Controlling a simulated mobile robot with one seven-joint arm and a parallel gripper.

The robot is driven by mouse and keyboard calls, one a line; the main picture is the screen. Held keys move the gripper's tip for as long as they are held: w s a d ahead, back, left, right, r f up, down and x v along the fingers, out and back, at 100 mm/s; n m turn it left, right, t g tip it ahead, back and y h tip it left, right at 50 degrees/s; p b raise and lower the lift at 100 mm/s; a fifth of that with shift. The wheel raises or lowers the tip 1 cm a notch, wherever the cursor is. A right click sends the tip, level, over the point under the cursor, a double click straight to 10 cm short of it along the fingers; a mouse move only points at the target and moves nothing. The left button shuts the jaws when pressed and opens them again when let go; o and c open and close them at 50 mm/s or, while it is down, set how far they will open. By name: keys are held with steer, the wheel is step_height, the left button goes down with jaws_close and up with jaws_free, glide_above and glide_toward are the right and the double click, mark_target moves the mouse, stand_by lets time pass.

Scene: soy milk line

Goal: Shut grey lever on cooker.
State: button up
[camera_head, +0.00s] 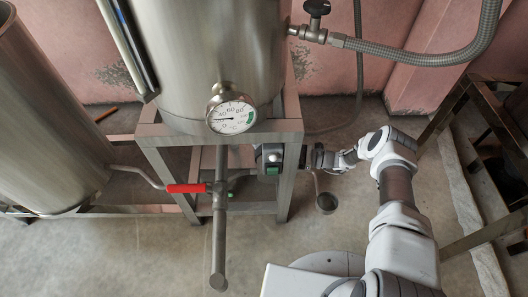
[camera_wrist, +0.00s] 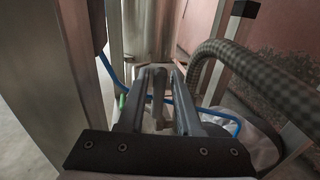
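The cooker is the steel tank (camera_head: 210,50) with a round dial, standing on a metal frame. My gripper (camera_head: 324,158) is low beside the frame's right side, small and partly merged with the valve parts there. In the wrist view my gripper (camera_wrist: 168,76) has its two dark fingers apart. A narrow grey bar (camera_wrist: 158,92) shows between them; it may be the grey lever, and I cannot tell whether the fingers touch it. In the head view the lever cannot be told apart from the gripper. A grey outlet pipe (camera_head: 322,190) hangs just below the gripper.
A red-handled lever (camera_head: 186,188) is on the left pipe. A braided hose (camera_head: 420,58) runs above right; a hose (camera_wrist: 250,75) also passes close right of my gripper. Open floor lies in front.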

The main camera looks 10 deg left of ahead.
steer(key=shift+s+a, duration=0.1)
steer(key=shift+a, duration=2.25)
jaws_close()
